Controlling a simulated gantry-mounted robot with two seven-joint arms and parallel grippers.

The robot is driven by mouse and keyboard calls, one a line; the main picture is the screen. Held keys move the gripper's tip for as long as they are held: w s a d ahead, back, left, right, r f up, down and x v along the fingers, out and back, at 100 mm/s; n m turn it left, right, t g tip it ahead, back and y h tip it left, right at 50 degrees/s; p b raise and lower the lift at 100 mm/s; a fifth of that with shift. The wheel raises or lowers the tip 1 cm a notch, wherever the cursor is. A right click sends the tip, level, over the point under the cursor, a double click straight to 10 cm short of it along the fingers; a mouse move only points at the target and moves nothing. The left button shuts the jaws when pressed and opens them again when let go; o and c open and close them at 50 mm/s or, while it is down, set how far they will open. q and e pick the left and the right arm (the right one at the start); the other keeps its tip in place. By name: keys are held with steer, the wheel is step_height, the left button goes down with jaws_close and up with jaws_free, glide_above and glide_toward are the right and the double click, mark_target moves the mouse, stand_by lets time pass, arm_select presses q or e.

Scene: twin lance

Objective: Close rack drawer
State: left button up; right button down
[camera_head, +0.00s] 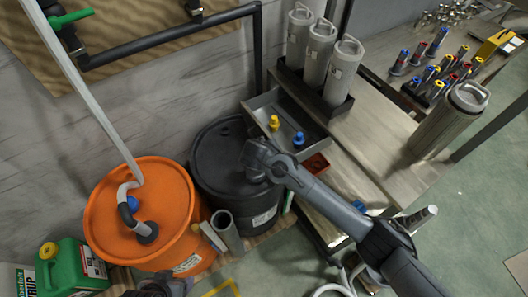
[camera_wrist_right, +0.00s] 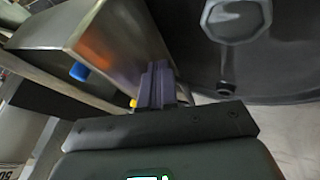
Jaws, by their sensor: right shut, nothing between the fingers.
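The rack drawer (camera_head: 258,103) is a grey metal tray pulled out from the rack at the middle of the head view. A yellow-topped piece (camera_head: 274,123) and a blue-topped piece (camera_head: 298,139) stand in it. My right gripper (camera_head: 255,160) is at the drawer's front left, above the black drum. In the right wrist view its shut, empty fingers (camera_wrist_right: 157,85) are close beside the drawer's outer metal wall (camera_wrist_right: 125,40); I cannot tell whether they touch. A dark grey part at the bottom edge of the head view seems to be my left gripper (camera_head: 165,287), mostly cut off.
A black drum (camera_head: 215,150) stands below and left of the drawer, next to an orange drum (camera_head: 135,205). Grey cylinders (camera_head: 318,60) stand behind the drawer on the wooden-topped rack (camera_head: 375,130). Green floor is free at lower right.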

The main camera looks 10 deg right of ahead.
steer(key=w+d+p, duration=0.1)
steer(key=w+d, duration=0.1)
steer(key=d, duration=0.3)
steer(key=w+d+p, duration=0.1)
steer(key=w+d, duration=0.1)
steer(key=d, duration=0.3)
steer(key=w+d+p, duration=0.1)
steer(key=w+d, duration=0.2)
steer(key=d, duration=0.2)
steer(key=shift+d+p, duration=0.3)
steer(key=shift+d, duration=0.1)
steer(key=shift+w+d, duration=0.2)
steer(key=shift+d, duration=0.25)
steer(key=shift+d+f, duration=0.1)
